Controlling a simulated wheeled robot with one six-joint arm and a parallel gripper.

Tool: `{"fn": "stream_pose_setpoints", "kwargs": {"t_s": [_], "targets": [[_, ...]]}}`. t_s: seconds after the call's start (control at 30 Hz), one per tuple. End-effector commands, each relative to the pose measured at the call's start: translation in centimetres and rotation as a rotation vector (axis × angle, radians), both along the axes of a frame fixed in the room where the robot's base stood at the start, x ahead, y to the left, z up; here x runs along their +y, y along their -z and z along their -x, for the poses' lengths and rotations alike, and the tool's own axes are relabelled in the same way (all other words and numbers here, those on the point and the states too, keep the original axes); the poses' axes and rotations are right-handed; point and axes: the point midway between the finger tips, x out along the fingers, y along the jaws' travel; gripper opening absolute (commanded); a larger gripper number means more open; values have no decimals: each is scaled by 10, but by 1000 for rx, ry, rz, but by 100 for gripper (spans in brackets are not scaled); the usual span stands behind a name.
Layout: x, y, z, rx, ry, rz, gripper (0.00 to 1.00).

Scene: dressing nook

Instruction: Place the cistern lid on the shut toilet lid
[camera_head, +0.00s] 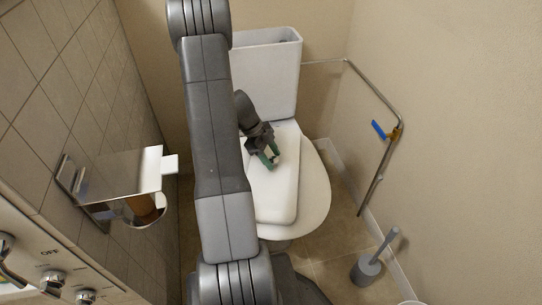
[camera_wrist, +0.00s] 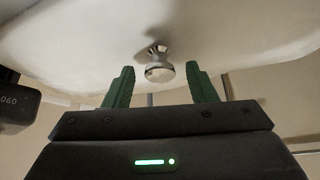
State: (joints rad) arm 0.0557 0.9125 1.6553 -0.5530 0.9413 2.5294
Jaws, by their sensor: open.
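The white cistern lid (camera_head: 276,198) lies on the shut toilet lid (camera_head: 316,190), lengthwise from near the cistern towards the front. The toilet lid shows around its right side and front. My gripper (camera_head: 271,159) is open at the upper part of the cistern lid. In the wrist view, the silver knob (camera_wrist: 159,72) of the cistern lid (camera_wrist: 80,45) sits between the open green fingers of my gripper (camera_wrist: 160,68), with gaps on both sides. The cistern (camera_head: 268,80) is uncovered at its top. My arm hides the left side of the toilet.
A metal paper holder (camera_head: 125,175) juts from the tiled left wall. A grab rail (camera_head: 378,92) with a blue part (camera_head: 378,129) is on the right wall. A toilet brush (camera_head: 368,268) stands on the floor at right. Shower-like controls (camera_head: 52,282) are at lower left.

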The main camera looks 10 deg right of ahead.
Motion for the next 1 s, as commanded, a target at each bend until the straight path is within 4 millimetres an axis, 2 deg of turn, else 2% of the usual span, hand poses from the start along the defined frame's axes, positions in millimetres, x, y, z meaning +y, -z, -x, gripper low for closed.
{"fn": "stream_pose_setpoints", "kwargs": {"t_s": [0.17, 0.4, 0.6, 0.8, 1.0], "targets": [[6, -18, -6, -4, -1, 1, 51], [28, -65, -21, -4, -1, 1, 51], [43, -94, -30, -2, -1, 0, 51], [49, -106, -34, 0, -1, 1, 51], [49, -107, -34, 1, 0, 1, 51]]}}
